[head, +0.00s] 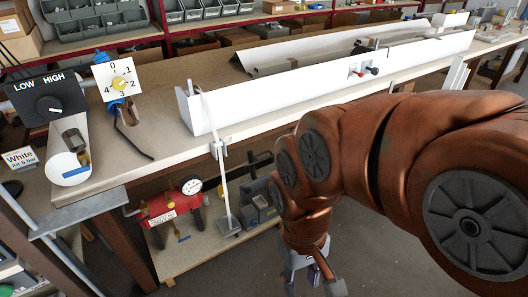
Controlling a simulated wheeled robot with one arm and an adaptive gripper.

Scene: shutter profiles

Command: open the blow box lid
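The blow box (420,56) appears to be the long white trough-like box along the bench. Its long front wall carries small red and black knobs (366,71). A second long white panel (300,45) rises behind it; I cannot tell whether this panel is the lid or a back wall. My gripper (312,284) hangs low over the floor at the bottom of the view, in front of the bench and well apart from the box. Its fingers are spread, with a small purple part visible between them. The fingertips are partly cut off by the frame edge.
A white rod runs from the box's left end down to a plate (229,226) below the bench. A red compressor (170,206) with a gauge sits on the low shelf. A LOW/HIGH dial (48,104) and a numbered dial (118,82) stand at left. Bins fill the rear shelf.

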